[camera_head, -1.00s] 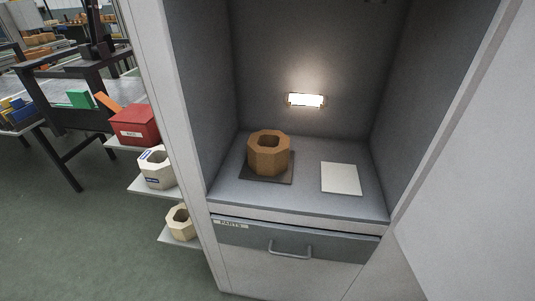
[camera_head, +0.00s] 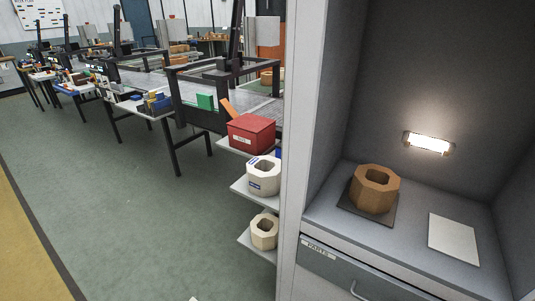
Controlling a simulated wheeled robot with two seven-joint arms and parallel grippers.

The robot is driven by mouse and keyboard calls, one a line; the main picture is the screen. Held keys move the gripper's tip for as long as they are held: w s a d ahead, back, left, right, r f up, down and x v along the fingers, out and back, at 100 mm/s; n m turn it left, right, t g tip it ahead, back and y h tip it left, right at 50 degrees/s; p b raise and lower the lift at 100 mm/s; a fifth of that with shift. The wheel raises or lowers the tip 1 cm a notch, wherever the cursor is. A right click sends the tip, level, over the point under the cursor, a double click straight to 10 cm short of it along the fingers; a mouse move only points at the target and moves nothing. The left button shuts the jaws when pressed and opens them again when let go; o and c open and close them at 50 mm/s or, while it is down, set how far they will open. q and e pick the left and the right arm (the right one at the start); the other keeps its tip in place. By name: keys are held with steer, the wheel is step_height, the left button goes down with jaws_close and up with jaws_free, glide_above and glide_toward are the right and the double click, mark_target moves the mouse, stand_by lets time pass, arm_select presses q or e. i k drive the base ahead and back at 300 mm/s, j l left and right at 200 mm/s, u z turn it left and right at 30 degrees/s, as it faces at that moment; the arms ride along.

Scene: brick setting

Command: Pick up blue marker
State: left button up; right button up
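I cannot make out a blue marker in the head view. Small blue items lie among things on the far tables at the left, too small to identify. A blue patch (camera_head: 278,153) shows behind the white octagonal piece on the side shelf, mostly hidden. Neither of my grippers is clearly in view.
A grey cabinet at the right holds a brown octagonal block (camera_head: 375,188) and a white plate (camera_head: 453,239). A drawer (camera_head: 385,284) is shut below. Side shelves carry a red box (camera_head: 251,134), a white octagonal piece (camera_head: 263,176) and a beige one (camera_head: 264,231). Green floor (camera_head: 130,215) at left is clear.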

mark_target(279, 146)
steer(key=i+j+z, duration=0.15)
steer(key=z, duration=0.25)
steer(key=i+j+z, duration=0.15)
steer(key=z, duration=0.2)
steer(key=j+z, duration=0.4)
steer(key=i+j+z, duration=0.15)
steer(key=z, duration=0.25)
